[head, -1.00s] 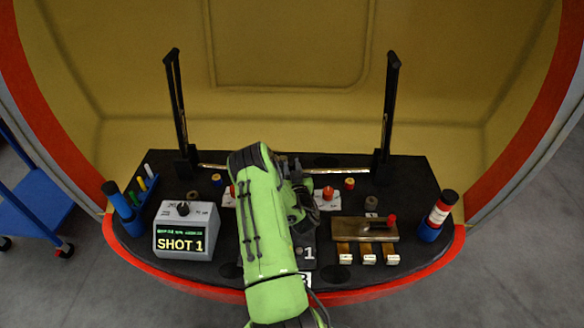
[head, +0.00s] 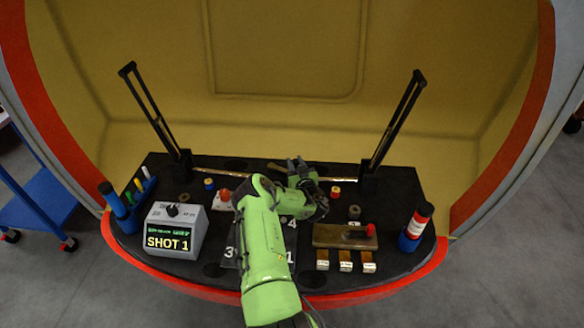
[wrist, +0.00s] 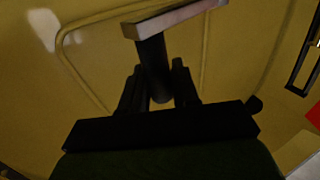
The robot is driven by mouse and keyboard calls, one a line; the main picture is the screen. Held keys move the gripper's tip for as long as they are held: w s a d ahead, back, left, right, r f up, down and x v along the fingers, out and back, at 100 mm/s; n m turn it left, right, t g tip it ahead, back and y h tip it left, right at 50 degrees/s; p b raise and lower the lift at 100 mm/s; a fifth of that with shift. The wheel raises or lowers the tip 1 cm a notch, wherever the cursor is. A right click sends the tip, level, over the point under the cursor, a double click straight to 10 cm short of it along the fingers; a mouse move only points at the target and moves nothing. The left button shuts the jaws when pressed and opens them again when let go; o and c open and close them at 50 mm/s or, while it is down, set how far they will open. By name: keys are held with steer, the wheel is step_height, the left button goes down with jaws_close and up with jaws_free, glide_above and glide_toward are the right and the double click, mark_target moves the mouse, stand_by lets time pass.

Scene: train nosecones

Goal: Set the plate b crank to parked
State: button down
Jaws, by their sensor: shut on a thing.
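My gripper (head: 298,166) is at the back middle of the dark desk, pointing towards the yellow wall. In the wrist view its fingers (wrist: 158,88) are shut on a dark stem (wrist: 152,62) that ends in a pale crossbar (wrist: 175,18). I cannot tell whether this piece is loose or fixed. A brass block (head: 330,238) at the right carries a dark lever (head: 356,236) with a red knob (head: 370,230). A red knob on a pale plate (head: 221,196) is left of my arm. No plate b label is readable, and my arm hides part of the desk.
Two black uprights (head: 150,110) and (head: 398,115) stand either side of my gripper. A grey box (head: 176,230) reading SHOT 1 is at the left. A red-and-white cylinder in a blue holder (head: 416,226) is at the right. Numbered dark tiles (head: 231,254) lie beside my arm.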

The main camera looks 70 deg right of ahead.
steer(key=shift+s+d, duration=0.1)
steer(key=shift+d, duration=0.65)
steer(key=c, duration=1)
jaws_free()
steer(key=shift+s, duration=0.1)
steer(key=p+v, duration=0.4)
steer(key=v, duration=1.1)
steer(key=shift+s+a, duration=0.15)
steer(key=shift+a, duration=0.25)
steer(key=shift+o, duration=0.4)
